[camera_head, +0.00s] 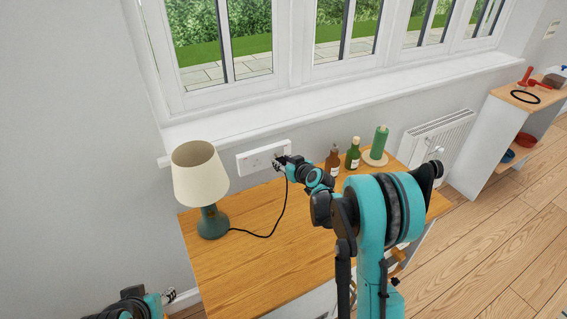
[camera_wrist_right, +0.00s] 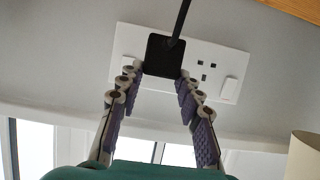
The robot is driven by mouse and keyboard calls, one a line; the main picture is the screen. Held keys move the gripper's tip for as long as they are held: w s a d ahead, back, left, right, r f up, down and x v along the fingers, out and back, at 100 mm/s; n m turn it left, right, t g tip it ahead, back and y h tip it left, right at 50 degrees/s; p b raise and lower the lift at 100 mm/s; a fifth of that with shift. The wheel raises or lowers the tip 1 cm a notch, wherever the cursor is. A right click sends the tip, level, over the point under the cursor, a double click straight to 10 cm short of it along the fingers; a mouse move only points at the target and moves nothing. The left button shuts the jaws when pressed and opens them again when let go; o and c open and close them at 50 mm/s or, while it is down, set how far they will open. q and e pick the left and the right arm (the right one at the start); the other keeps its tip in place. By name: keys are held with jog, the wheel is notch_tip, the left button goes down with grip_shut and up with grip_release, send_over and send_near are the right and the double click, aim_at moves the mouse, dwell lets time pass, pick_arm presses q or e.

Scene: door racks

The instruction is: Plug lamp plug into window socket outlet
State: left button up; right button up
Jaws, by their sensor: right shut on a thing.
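The table lamp (camera_head: 203,185) has a cream shade and a teal base and stands upright at the desk's left. Its black cord runs over the desk and up to my right gripper (camera_head: 281,162). That gripper is shut on the black lamp plug (camera_wrist_right: 164,56), between its fingers in the wrist view. The plug lies over one half of the white double window socket (camera_head: 258,158), hiding that outlet; I cannot tell whether its pins are inside. The other outlet (camera_wrist_right: 207,71) is empty. My left gripper (camera_head: 166,297) is at the bottom left, partly cut off; its opening is unclear.
The wooden desk (camera_head: 225,270) has clear room in front of the lamp. The window sill (camera_head: 330,104) juts out above the socket. A radiator (camera_head: 437,137) is farther right.

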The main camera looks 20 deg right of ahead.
jog(key=shift+w+a, duration=0.15)
jog(key=shift+w, duration=0.55)
jog(key=shift+w+a, duration=0.1)
jog(key=shift+w, duration=0.55)
jog(key=o, duration=1.3)
jog(key=shift+o, duration=0.2)
jog(key=v, duration=1.2)
